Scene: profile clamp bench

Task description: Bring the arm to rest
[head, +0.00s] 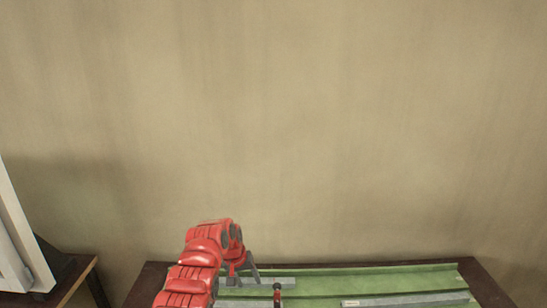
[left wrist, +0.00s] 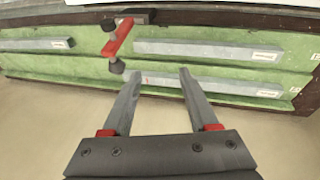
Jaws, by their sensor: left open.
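My left gripper (head: 243,274) hangs over the left part of the green tray (head: 375,272) on the bench. In the left wrist view the left gripper (left wrist: 158,73) has its two grey fingers apart, with nothing held between them. A grey profile bar (left wrist: 215,86) passes behind the fingertips; I cannot tell whether they touch it. A red clamp with dark ends (left wrist: 119,38) sits just beyond the fingers; it also shows small in the head view (head: 277,291). My right gripper is in neither view.
Other grey profile bars lie on the green tray, one long (left wrist: 205,50) and one at the left (left wrist: 38,44). The dark bench edge (head: 483,283) shows at the right. A plain beige wall (head: 300,130) stands behind. A wooden side table (head: 68,282) is at the left.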

